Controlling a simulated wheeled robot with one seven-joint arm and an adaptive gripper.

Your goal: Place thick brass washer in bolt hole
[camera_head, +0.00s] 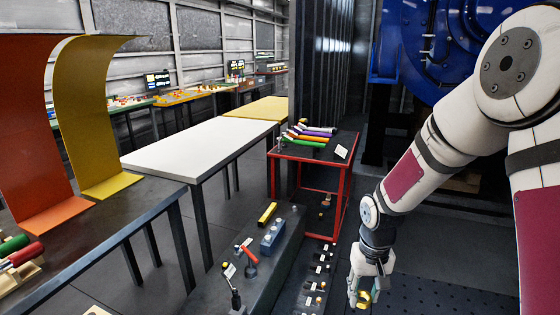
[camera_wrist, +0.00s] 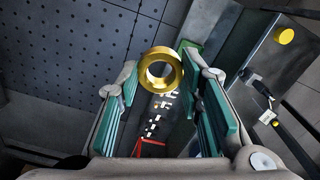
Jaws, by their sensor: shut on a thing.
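The thick brass washer (camera_wrist: 160,51) is a gold ring held between the green-padded fingers of my gripper (camera_wrist: 162,80) in the wrist view. Its hole faces the wrist camera. In the head view my gripper (camera_head: 366,294) points down at the lower right, with a bit of the brass washer (camera_head: 365,297) showing between its fingertips. The washer is in the air, clear of any surface. I cannot make out which spot is the bolt hole; a large blue motor housing (camera_head: 440,50) stands at the upper right, partly behind my arm.
A dark bench (camera_head: 225,285) with small tools and blocks lies left of my gripper. A red-framed cart (camera_head: 272,180) with coloured rods stands behind it. A white table (camera_head: 190,145) and curved orange (camera_head: 25,130) and yellow (camera_head: 88,110) panels are at the left.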

